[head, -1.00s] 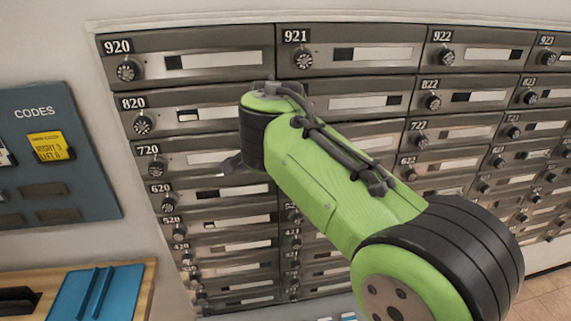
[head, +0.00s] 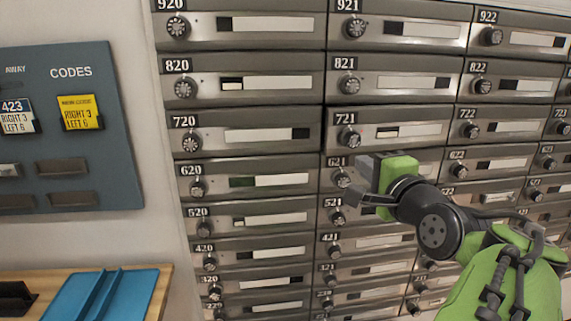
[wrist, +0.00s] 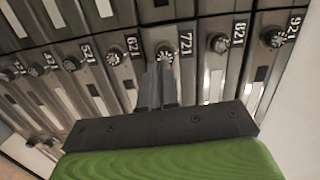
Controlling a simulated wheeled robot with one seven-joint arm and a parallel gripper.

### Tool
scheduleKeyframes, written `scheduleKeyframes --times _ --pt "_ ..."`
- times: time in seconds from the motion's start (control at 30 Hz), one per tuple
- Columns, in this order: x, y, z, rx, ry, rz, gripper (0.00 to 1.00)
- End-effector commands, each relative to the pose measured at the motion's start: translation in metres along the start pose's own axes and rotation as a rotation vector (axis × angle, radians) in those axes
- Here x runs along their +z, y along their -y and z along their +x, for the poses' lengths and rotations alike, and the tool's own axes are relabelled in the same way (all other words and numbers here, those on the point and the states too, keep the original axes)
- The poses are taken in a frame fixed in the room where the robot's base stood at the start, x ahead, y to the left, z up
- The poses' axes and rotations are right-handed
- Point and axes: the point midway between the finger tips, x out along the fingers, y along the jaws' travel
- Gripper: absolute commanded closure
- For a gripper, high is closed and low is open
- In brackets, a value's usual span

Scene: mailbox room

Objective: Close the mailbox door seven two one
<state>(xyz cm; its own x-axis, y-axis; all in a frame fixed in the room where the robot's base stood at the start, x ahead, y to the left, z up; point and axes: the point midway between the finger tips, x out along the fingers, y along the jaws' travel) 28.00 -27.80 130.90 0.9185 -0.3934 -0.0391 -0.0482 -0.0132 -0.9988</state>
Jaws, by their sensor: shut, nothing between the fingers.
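Mailbox door 721 (head: 405,132) is in the second column in the head view, a grey metal door with a number plate, a round dial and a pale label strip. It looks about flush with its neighbours; I cannot tell whether it is fully shut. In the wrist view door 721 (wrist: 184,88) stands upright in the turned picture, with its dial just beyond the fingertips. My gripper (head: 352,196) is shut and empty, in front of the boxes just below 721. Its fingers (wrist: 160,80) cover part of door 721 in the wrist view; contact is unclear.
Door 821 (head: 405,82) is above and door 720 (head: 245,138) to the left. My arm hides several lower right doors. A blue codes board (head: 68,140) hangs on the left wall above a wooden shelf (head: 155,285) with a blue tray (head: 90,295).

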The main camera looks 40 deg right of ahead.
Motion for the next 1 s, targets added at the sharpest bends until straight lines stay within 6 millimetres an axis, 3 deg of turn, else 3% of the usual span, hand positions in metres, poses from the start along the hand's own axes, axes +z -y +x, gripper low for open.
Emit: scheduleKeyframes --times 0.07,0.17,0.27,0.7,0.83,1.0 --pt "-0.005 0.0 -0.009 -0.032 -0.014 0.026 1.0" --pt "-0.005 0.004 -0.008 -0.043 -0.014 0.033 1.0" --pt "-0.004 0.005 0.006 -0.04 -0.009 0.03 1.0" --pt "-0.005 0.009 0.102 -0.039 -0.008 0.029 1.0" --pt "-0.006 0.01 0.121 -0.039 -0.009 0.029 1.0" --pt "-0.006 0.01 0.13 -0.04 -0.011 0.029 1.0"
